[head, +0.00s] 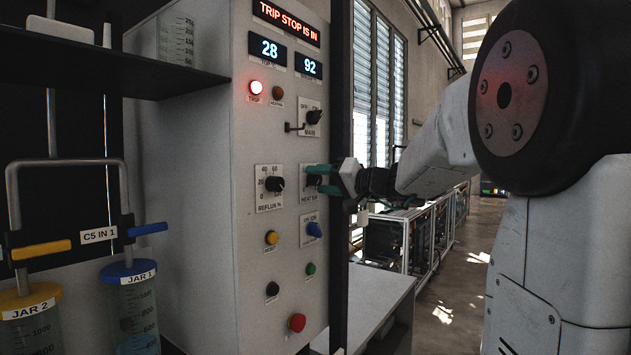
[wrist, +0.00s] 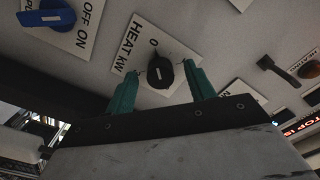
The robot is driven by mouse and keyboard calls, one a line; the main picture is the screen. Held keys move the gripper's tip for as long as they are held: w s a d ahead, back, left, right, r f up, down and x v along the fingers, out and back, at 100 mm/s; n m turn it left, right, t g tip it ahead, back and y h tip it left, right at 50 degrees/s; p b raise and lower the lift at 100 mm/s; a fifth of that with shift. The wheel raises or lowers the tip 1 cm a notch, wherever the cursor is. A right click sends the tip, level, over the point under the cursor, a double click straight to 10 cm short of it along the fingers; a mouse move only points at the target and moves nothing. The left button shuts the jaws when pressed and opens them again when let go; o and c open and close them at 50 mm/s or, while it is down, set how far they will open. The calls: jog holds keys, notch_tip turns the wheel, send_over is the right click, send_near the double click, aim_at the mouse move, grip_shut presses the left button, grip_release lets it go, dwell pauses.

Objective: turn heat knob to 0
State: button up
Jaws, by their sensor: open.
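The heat knob (wrist: 159,72) is a black knob on a white plate marked HEAT KW, with a 0 at its edge. A pale mark shows on the knob, but I cannot read its exact setting. My gripper (wrist: 161,75) is open, its two teal fingers on either side of the knob with gaps visible. There the fingers mostly cover the knob.
The reflux knob (head: 275,184) is left of my gripper, the main switch (head: 313,117) above, and a blue on/off switch (head: 314,229) below. A red trip lamp (head: 256,87) is lit. The display (head: 286,20) reads TRIP STOP IS IN. A dark post (head: 340,270) stands at the panel's right edge.

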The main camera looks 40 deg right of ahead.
jog(key=v, duration=0.6)
jog(key=shift+s, duration=0.2)
jog(key=v, duration=0.7)
jog(key=shift+s+d, duration=0.15)
jog(key=shift+s, duration=0.2)
